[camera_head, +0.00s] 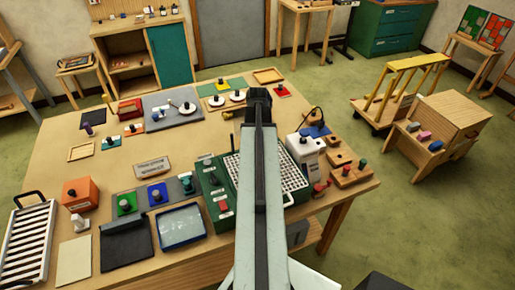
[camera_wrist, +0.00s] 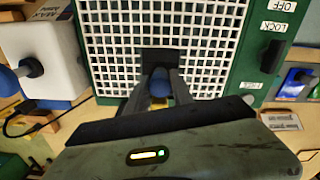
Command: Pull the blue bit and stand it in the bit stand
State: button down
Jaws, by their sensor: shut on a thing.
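My gripper (camera_wrist: 160,92) is shut on a small blue piece, which I take as the blue bit (camera_wrist: 160,75), seen between the fingers in the wrist view. A little yellow shows just below it. The fingers are over the white grid (camera_wrist: 205,45) of a green machine; I cannot tell how far above. In the head view my arm hides the gripper's fingers and the bit. A wooden block with upright coloured knobs (camera_head: 346,180), possibly the bit stand, is right of the machine, near the table's right corner.
The green machine (camera_head: 216,199) has a labelled side panel. A white box (camera_head: 304,152) with a cable stands between grid and wooden block. A blue tray (camera_head: 182,227), an orange box (camera_head: 80,192) and several knobbed plates fill the left. Some bare tabletop (camera_head: 75,128) shows far left.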

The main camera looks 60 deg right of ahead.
jog(key=shift+r+p, duration=0.85)
jog(key=shift+r, duration=0.05)
jog(key=c, duration=1.8)
grip_release()
jog(key=shift+f, duration=0.1)
grip_shut()
